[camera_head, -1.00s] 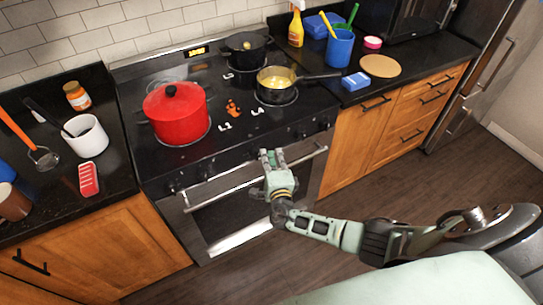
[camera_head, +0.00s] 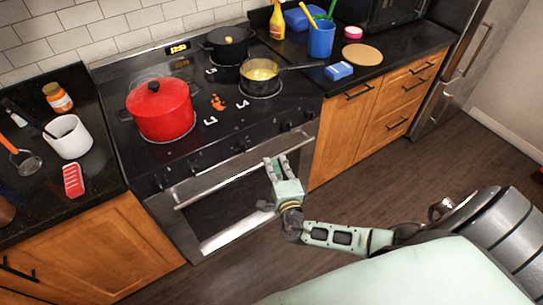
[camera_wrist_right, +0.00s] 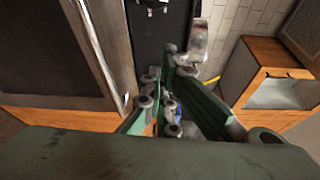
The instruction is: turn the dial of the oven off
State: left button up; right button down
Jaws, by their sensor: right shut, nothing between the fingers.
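The oven (camera_head: 235,205) is set into the counter, with a row of dark dials along its front panel. One dial (camera_head: 285,126) is right of the middle, another (camera_head: 309,113) is at the right end, and more are toward the left. Their settings are too small to read. My right gripper (camera_head: 277,160) is in front of the oven door's right part, overlapping the handle (camera_head: 215,187) in the picture, with its fingers toward the panel. It is shut and empty. Its fingers (camera_wrist_right: 168,75) also show in the right wrist view. My left gripper is out of view.
On the stovetop stand a red pot (camera_head: 160,110), a black pot (camera_head: 226,46) and a pan (camera_head: 262,78) whose handle points right. Wooden cabinets (camera_head: 345,130) flank the oven. The floor (camera_head: 370,195) right of the gripper is clear.

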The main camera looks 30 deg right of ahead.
jog(key=m+b, duration=0.8)
jog(key=m, duration=0.6)
send_near(243, 146)
notch_tip(243, 146, down, 2)
jog(key=s, duration=0.3)
jog(key=a+r+m+y+b, duration=0.2)
jog(key=a+m+b, duration=0.6)
jog(key=m, duration=1.4)
jog(key=x, duration=0.5)
jog(key=p+x, duration=0.1)
jog(key=x, duration=0.4)
jog(key=shift+d+r, duration=0.15)
jog(key=shift+r, duration=0.05)
jog(key=d, duration=0.1)
jog(key=d+p, duration=0.1)
jog(key=d, duration=0.1)
jog(key=shift+w+d+f, duration=0.1)
jog(key=shift+f, duration=0.25)
jog(key=shift+d+f, duration=0.1)
jog(key=shift+d, duration=0.35)
jog(key=shift+f, duration=0.1)
